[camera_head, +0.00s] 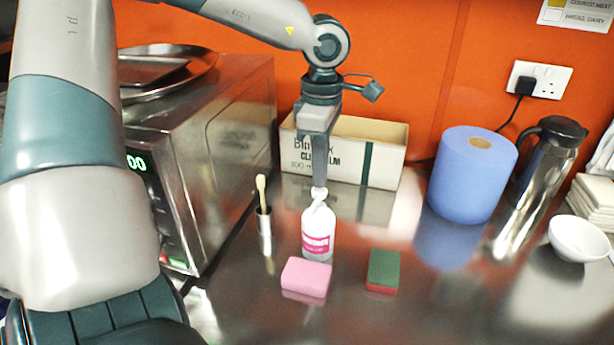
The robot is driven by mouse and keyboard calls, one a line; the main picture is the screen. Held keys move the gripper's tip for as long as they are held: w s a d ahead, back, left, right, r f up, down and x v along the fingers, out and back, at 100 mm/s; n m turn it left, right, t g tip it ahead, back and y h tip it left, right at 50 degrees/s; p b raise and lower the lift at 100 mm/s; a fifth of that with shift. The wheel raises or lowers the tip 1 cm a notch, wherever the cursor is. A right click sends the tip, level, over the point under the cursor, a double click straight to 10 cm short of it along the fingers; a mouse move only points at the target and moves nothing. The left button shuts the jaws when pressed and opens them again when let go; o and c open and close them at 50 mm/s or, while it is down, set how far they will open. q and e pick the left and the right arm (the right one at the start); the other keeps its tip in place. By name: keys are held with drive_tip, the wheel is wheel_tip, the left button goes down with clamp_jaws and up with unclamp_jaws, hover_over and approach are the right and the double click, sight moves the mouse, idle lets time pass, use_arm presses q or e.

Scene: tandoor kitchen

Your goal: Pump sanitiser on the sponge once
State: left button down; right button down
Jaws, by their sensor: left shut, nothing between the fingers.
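A white sanitiser bottle (318,232) with a pink label and a white pump top stands upright on the steel counter. A pink sponge (306,277) lies on the counter just in front of the bottle. My left gripper (319,184) points straight down with its fingers shut and empty. Its fingertips are right at the bottle's pump head, which they partly hide; I cannot tell whether they touch it. A green and red scouring sponge (383,271) lies to the right of the bottle. My right gripper does not show.
A cling film box (385,150) stands behind the bottle. A steel microwave (225,140) and a small holder with a wooden-handled tool (264,230) are at left. A blue paper roll (470,175), steel flask (535,180) and white bowl (578,238) stand at right. The front right counter is clear.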

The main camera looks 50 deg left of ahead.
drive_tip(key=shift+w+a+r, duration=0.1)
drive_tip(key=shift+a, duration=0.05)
